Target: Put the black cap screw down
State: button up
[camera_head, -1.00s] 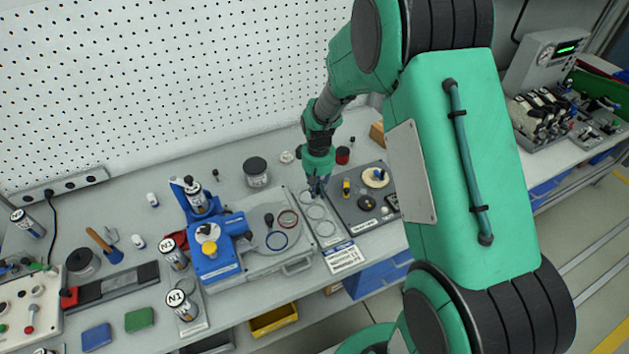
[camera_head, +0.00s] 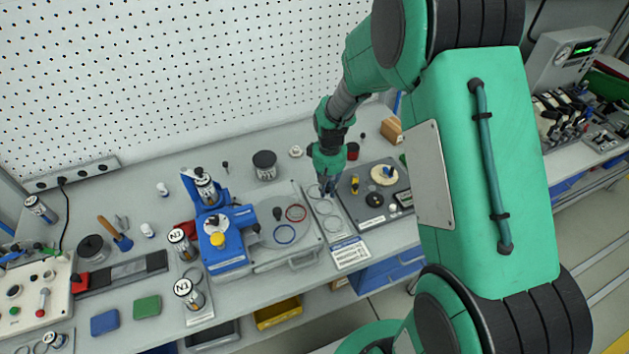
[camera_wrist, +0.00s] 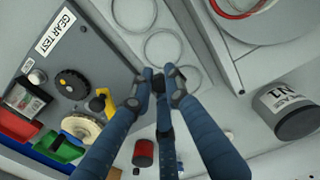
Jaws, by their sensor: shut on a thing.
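My gripper (camera_head: 327,189) is above the far end of a narrow light plate with several ring outlines (camera_head: 335,225). In the wrist view my gripper's blue fingers (camera_wrist: 162,80) come together around a small dark thing, seemingly the black cap screw (camera_wrist: 158,73). The fingers hide most of it. The ring plate (camera_wrist: 143,32) lies right under the fingertips in the wrist view; I cannot tell whether the screw touches it. In the head view the screw is too small and hidden to make out.
The dark gear test board (camera_head: 353,207) lies right of the plate, with a yellow part (camera_head: 355,184) and cream disc (camera_head: 384,174). A grey case with coloured rings (camera_head: 265,248) is close on the left. A red-black cylinder (camera_wrist: 143,152) and dark canister (camera_head: 265,165) stand behind.

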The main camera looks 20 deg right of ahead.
jog(key=shift+w+a+r+p, duration=0.3)
jog(key=shift+a+r+p, duration=0.2)
jog(key=shift+p, duration=0.2)
jog(key=w+a+r+p, duration=0.2)
jog(key=a+r+p, duration=0.2)
jog(key=a+p, duration=0.2)
jog(key=w+a+r+p, duration=0.3)
jog(key=a+p, duration=0.4)
jog(key=p, duration=0.2)
jog(key=shift+a+r+n, duration=0.15)
jog(key=shift+r+n, duration=0.2)
jog(key=shift+n, duration=0.05)
jog(key=shift+w, duration=0.15)
jog(key=p, duration=0.3)
send_over(264, 158)
jog(key=shift+f, duration=0.8)
jog(key=shift+f, duration=0.1)
jog(key=shift+f, duration=1.65)
jog(key=shift+f, duration=0.15)
